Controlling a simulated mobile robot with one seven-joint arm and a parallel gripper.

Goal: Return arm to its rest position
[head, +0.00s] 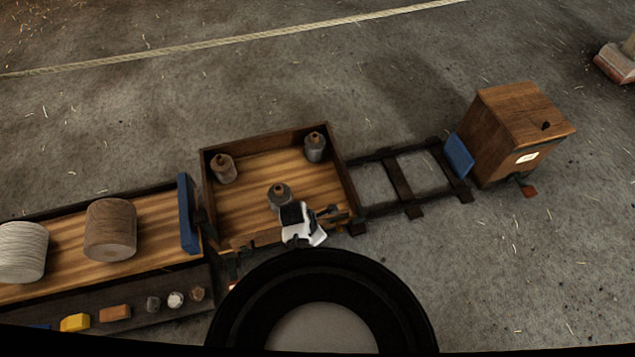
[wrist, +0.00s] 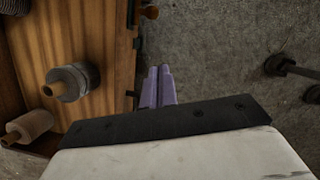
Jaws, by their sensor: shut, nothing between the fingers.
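My gripper shows in the wrist view (wrist: 159,74) with its two purple fingers side by side, shut and empty. In the head view the white and black end of my arm (head: 303,226) is over the near right part of a wooden cart (head: 240,207). A grey bottle-like piece with a brown top (head: 279,194) stands in the cart just beyond it, and also shows left of my fingers in the wrist view (wrist: 70,84). My fingers point past the cart's edge, over the floor. The rest of my arm hides part of the near floor.
Two similar pieces stand in the cart's far corners, left (head: 223,169) and right (head: 315,147). A rope (head: 220,42) crosses the floor behind.

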